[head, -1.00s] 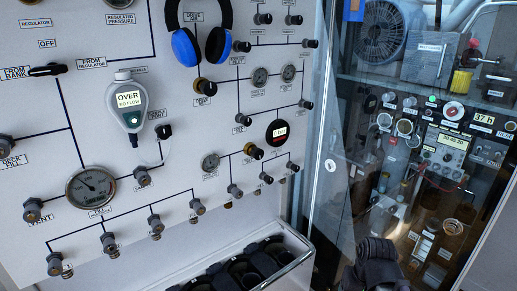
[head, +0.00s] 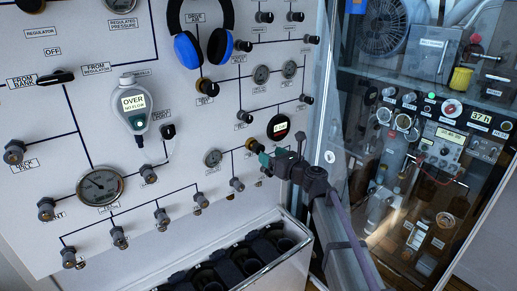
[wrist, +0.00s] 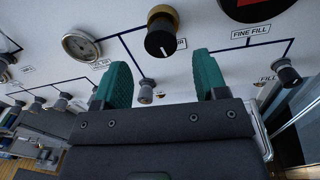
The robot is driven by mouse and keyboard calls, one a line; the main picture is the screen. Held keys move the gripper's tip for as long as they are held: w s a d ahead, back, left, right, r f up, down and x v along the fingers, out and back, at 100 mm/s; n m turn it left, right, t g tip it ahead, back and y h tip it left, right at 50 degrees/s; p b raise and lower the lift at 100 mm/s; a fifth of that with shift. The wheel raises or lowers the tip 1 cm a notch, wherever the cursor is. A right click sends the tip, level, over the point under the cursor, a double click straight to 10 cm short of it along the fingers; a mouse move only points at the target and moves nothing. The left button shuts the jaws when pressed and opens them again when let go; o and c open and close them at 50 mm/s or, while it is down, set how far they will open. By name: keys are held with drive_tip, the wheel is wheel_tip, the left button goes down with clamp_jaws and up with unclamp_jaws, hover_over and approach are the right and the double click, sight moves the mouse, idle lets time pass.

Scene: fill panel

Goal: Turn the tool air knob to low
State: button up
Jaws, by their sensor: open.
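The tool air knob is a black knob with a brass collar and a white pointer mark; in the wrist view the knob (wrist: 160,36) sits at top centre, its label partly hidden with only the ending "IR" readable. The knob also shows in the head view (head: 251,145), just up and left of my gripper (head: 266,160). In the wrist view my gripper (wrist: 162,80) has two green fingers, wide apart and empty. The knob appears above and between the fingertips. I cannot tell whether either finger touches anything. The low mark is not readable.
A round gauge (wrist: 81,46) is left of the knob, and a small grey valve (wrist: 146,92) shows between the fingers. A fine fill valve (wrist: 288,74) is to the right. A round black display (head: 278,127) sits above my gripper. A glass-fronted cabinet (head: 330,156) stands right.

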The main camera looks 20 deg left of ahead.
sight(261, 149)
drive_tip(key=x, duration=0.7)
drive_tip(key=shift+c, duration=0.4)
drive_tip(key=c, duration=0.8)
drive_tip(key=shift+c, duration=0.2)
